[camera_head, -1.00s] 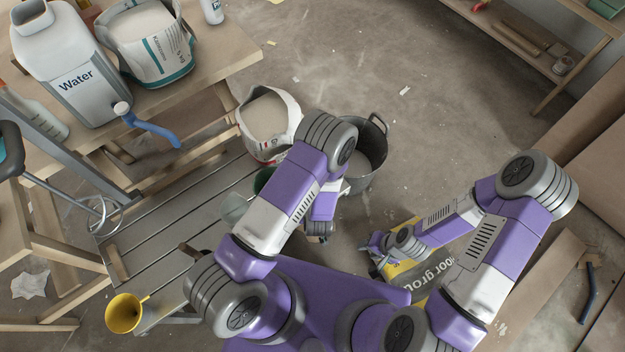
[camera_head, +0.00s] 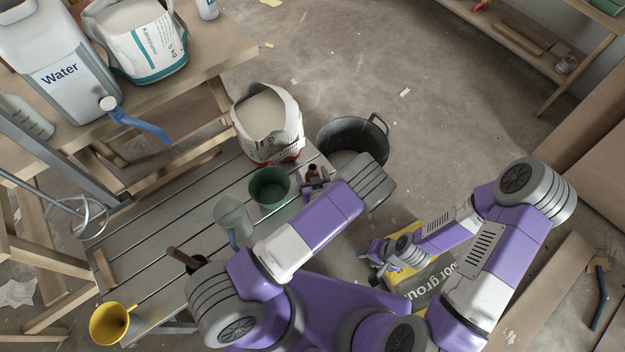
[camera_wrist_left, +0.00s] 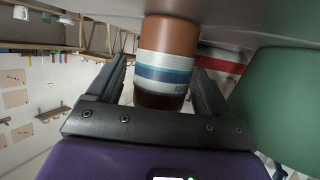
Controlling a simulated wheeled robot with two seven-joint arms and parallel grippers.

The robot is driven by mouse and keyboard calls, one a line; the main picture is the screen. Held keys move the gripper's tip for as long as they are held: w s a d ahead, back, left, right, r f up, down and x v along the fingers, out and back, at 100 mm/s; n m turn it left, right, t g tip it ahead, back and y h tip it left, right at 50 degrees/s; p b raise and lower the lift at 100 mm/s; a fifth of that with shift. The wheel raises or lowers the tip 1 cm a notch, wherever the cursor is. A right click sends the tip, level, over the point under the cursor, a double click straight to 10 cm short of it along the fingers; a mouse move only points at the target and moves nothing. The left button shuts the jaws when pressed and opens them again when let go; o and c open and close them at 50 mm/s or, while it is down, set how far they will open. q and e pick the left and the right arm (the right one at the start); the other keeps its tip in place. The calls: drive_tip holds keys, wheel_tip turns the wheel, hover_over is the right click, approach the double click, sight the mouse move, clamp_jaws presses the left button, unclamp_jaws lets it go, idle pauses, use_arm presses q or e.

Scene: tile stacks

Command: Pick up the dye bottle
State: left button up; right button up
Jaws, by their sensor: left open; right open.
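The dye bottle (camera_wrist_left: 167,62) is brown with a white, blue and teal striped label. In the left wrist view it stands between the two dark fingers of my left gripper (camera_wrist_left: 160,75), which is open around it. In the head view the small bottle (camera_head: 313,171) is on the slatted bench, just right of a green pot, partly hidden by my left gripper (camera_head: 312,186). My right gripper (camera_head: 371,252) is open and empty, low over the bag of floor grout.
The green pot (camera_head: 270,187) is close beside the bottle. A clear jug (camera_head: 233,217), a white sack (camera_head: 268,125) and a yellow funnel (camera_head: 110,323) are nearby. A dark bucket (camera_head: 352,138) stands just beyond the bench (camera_head: 165,235).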

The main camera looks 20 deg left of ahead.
use_arm(q)
drive_tip(key=shift+w+a+f, duration=0.15)
drive_tip(key=shift+w, duration=0.15)
drive_tip(key=c, duration=1.1)
